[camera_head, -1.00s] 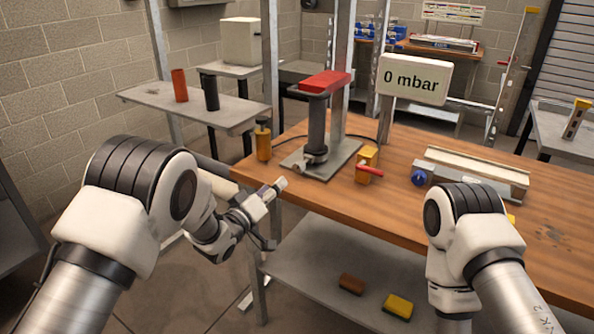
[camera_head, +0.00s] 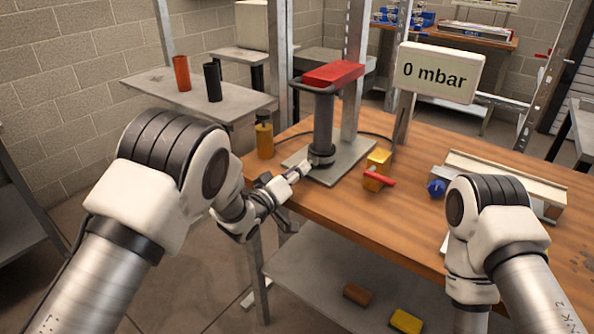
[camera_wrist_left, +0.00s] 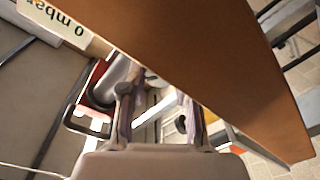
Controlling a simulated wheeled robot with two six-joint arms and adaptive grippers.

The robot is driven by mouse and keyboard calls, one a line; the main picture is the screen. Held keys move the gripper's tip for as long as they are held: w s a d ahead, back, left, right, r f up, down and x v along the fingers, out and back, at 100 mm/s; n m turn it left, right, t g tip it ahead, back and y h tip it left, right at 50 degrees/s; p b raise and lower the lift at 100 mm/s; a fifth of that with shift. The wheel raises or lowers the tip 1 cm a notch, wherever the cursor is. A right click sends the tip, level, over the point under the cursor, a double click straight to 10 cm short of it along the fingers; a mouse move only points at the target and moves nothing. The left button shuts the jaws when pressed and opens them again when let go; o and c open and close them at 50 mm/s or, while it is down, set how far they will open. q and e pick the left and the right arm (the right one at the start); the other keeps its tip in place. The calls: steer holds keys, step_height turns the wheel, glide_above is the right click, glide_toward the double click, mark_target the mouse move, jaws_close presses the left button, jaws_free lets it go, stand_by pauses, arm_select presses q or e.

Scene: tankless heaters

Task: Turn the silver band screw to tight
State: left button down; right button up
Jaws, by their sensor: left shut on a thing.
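The dark vertical cylinder (camera_head: 323,122) stands on a grey plate (camera_head: 350,160) on the wooden bench. A band (camera_head: 321,157) goes around its foot; the silver screw is too small to make out and may be hidden by the gripper tip. My left gripper (camera_head: 291,177) is at the bench's left edge, its tip close to the band; I cannot tell if it touches. It is shut on a pale, short, rod-like piece, which shows between the fingers in the left wrist view (camera_wrist_left: 155,115). My right arm is in the head view, but its gripper is hidden.
A yellow block with a red lever (camera_head: 378,180) and a blue knob (camera_head: 437,187) are to the right. A yellow bottle (camera_head: 264,137) stands left of the plate. A sign (camera_head: 436,72) reads 0 mbar.

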arm_select(q)
steer(key=shift+m, duration=0.3)
steer(key=m+b, duration=0.2)
steer(key=m, duration=0.2)
steer(key=shift+b, duration=0.35)
steer(key=m+b, duration=0.2)
steer(key=m, duration=0.2)
steer(key=shift+d, duration=0.1)
steer(key=m+b, duration=0.3)
steer(key=m, duration=0.1)
steer(key=shift+f+m+h, duration=0.1)
steer(key=shift+m+h, duration=0.2)
steer(key=shift+h, duration=0.1)
steer(key=shift+m+b, duration=1)
steer(key=shift+m, duration=0.4)
steer(key=shift+r, duration=0.2)
